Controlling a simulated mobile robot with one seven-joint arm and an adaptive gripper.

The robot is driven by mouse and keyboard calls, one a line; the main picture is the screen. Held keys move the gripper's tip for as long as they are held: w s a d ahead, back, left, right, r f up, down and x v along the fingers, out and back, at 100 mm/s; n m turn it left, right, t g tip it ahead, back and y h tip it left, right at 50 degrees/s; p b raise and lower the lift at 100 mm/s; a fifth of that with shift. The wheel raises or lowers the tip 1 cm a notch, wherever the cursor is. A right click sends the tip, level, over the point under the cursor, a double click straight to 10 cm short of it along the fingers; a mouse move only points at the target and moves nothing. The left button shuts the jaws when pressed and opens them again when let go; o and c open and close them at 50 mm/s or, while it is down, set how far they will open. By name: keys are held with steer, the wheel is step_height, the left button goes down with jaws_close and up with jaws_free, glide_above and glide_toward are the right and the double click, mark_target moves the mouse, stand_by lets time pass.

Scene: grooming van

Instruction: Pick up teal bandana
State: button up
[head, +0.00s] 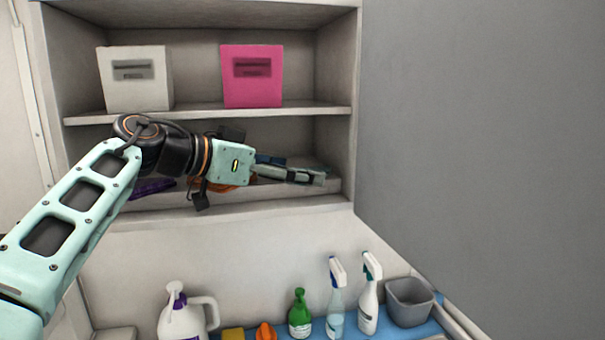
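My gripper (308,177) reaches into the lower shelf from the left, its fingers pointing right over a low, pale bin (335,188). I see it from the side and cannot tell whether its fingers are apart or hold anything. No clearly teal cloth shows. A dark blue cloth-like item (270,159) shows just behind the fingers. My wrist and fingers hide much of the bin's contents.
A purple item (150,187) and an orange one (220,186) lie left of the fingers. White (120,92) and pink (262,92) boxes stand on the shelf above. Bottles, including a green one (300,318), and a grey bin (408,300) stand below. A grey panel (490,120) bounds the right.

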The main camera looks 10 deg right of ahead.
steer(key=shift+c, duration=0.4)
steer(key=c, duration=1)
